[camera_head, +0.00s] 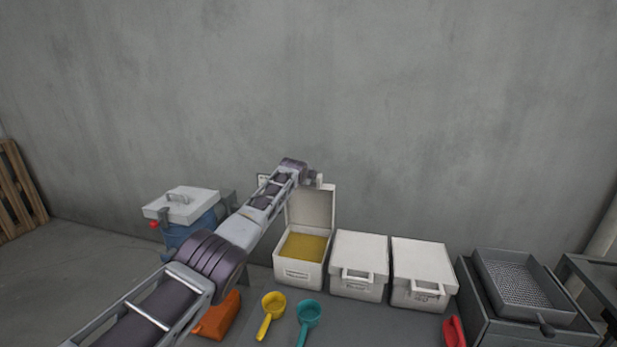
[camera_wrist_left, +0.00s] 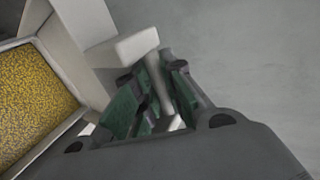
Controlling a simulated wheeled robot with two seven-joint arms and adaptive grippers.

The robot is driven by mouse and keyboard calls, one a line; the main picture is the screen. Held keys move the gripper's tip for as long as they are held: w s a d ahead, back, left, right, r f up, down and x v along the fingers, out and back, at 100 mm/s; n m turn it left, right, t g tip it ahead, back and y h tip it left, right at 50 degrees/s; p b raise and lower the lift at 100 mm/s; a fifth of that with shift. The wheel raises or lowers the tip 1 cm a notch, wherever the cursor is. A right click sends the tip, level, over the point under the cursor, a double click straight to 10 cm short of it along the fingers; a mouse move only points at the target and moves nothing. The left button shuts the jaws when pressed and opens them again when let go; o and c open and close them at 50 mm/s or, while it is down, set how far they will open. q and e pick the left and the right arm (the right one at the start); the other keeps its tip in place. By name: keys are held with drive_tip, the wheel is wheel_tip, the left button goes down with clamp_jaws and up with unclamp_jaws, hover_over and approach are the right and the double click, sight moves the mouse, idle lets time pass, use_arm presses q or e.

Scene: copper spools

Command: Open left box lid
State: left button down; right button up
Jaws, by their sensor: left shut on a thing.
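The left box (camera_head: 298,271) is a white bin with yellow granules inside, the leftmost of three on the table. Its lid (camera_head: 312,206) stands raised, about upright, at the back of the box. My left gripper (camera_head: 316,179) is at the top of the raised lid. In the left wrist view, my gripper (camera_wrist_left: 152,97) is shut on the lid's white handle (camera_wrist_left: 137,47), with green pads either side. The yellow granules (camera_wrist_left: 33,98) show at the left of that view. My right gripper is not in view.
Two closed white boxes, the middle one (camera_head: 359,264) and the right one (camera_head: 422,273), stand alongside. A yellow scoop (camera_head: 271,308), a teal scoop (camera_head: 308,314) and a red scoop (camera_head: 453,331) lie in front. A blue barrel (camera_head: 192,230) stands left; a mesh tray (camera_head: 515,280) is at right.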

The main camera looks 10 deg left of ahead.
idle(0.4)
use_arm(q)
drive_tip(key=c, duration=1.5)
unclamp_jaws()
drive_tip(key=shift+s+a+r, duration=0.1)
drive_tip(key=shift+s+r, duration=0.2)
drive_tip(key=shift+s, duration=0.1)
drive_tip(key=shift+s, duration=0.1)
drive_tip(key=shift+v, duration=5.35)
